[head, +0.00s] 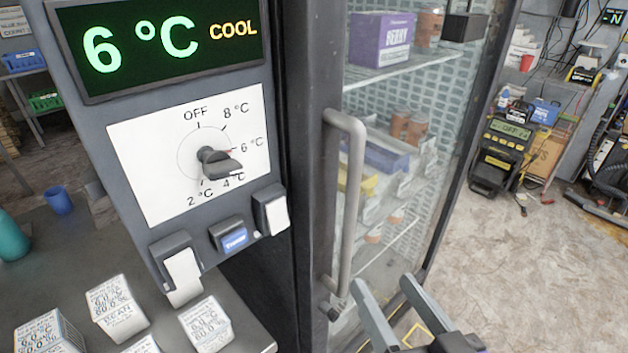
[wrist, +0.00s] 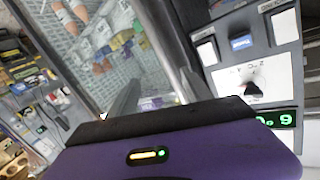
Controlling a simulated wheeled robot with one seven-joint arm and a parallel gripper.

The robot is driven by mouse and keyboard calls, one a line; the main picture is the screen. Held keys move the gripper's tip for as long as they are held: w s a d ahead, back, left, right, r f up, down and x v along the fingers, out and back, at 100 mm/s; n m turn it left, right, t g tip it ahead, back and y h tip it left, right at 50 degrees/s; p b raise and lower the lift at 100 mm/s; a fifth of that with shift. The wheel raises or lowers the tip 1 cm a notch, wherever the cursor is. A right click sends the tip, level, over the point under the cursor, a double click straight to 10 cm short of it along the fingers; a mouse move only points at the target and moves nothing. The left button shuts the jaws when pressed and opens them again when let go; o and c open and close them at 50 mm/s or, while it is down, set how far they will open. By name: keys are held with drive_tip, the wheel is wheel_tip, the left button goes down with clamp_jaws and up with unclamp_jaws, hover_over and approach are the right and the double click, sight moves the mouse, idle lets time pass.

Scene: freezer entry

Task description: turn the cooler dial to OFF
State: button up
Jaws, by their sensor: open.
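The cooler dial (head: 220,165) is a dark knob on a white plate (head: 150,150) marked OFF at top, then 8, 6, 4 and 2 °C clockwise. A red mark on the knob appears to face 6 °C. The display (head: 160,45) above reads 6 °C COOL in lit letters. My gripper (head: 384,282) is open and empty at the lower right, in front of the glass door, well apart from the dial. In the wrist view the dial (wrist: 252,92) shows upside down at the right, and the display (wrist: 276,118) is partly hidden by my gripper's body.
Paper-slip holders (head: 271,210) stick out below the dial. Labelled boxes (head: 115,305) sit on the grey counter at lower left.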

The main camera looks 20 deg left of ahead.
drive_tip(key=s+a+r+n+g+y, duration=0.1)
drive_tip(key=a+r+n+g+y, duration=0.15)
drive_tip(key=a+r, duration=0.45)
drive_tip(key=n+g+y, duration=0.3)
drive_tip(key=n, duration=0.1)
approach(228, 171)
drive_tip(key=x, duration=0.4)
drive_tip(key=shift+m, duration=0.25)
drive_tip(key=shift+p+x, duration=0.6)
drive_tip(key=shift+x, duration=3)
clamp_jaws()
